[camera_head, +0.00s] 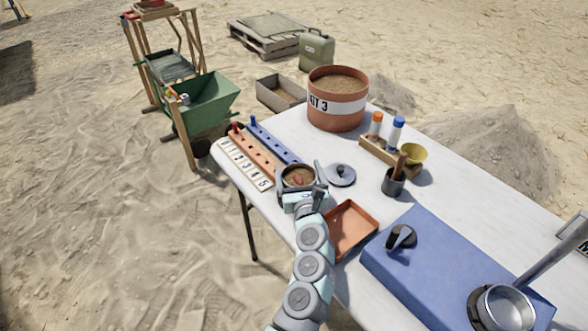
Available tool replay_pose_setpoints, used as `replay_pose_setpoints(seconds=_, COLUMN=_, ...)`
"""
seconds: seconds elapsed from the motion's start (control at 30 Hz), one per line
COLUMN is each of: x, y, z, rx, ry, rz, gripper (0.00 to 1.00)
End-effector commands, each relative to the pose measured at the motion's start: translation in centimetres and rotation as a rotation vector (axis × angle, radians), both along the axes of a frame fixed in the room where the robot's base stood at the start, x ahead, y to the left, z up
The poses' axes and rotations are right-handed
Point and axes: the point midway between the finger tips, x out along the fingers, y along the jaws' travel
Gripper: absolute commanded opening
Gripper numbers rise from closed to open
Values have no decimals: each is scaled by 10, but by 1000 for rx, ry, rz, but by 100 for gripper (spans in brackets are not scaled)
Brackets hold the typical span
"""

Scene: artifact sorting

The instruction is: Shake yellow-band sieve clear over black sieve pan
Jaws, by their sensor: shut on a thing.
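My gripper (300,179) is over the near left part of the white table, its grey fingers on either side of a small round vessel (299,186). The vessel has a dark rim and holds brown soil with a reddish piece in it. It looks like a sieve, but I cannot make out a yellow band, and my gripper hides its lower side. I cannot tell whether it touches the table or whether a black pan is under it.
The numbered strip (244,163) and pegged racks (272,139) lie left of my gripper. A grey round lid (340,175) and orange tray (351,230) are close on the right. A dark cup (393,184), blue case (440,270) and KIT 3 bucket (337,112) occupy the table (305,151).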

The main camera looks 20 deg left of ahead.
Motion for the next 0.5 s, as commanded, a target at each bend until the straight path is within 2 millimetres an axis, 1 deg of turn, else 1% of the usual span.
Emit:
replay_pose_setpoints(seconds=0.27, x=0, y=4, z=1, rx=1, ry=0, rz=2, gripper=37)
replay_pose_setpoints(seconds=0.5, x=0, y=22, z=3, rx=3, ry=1, rz=5, gripper=37)
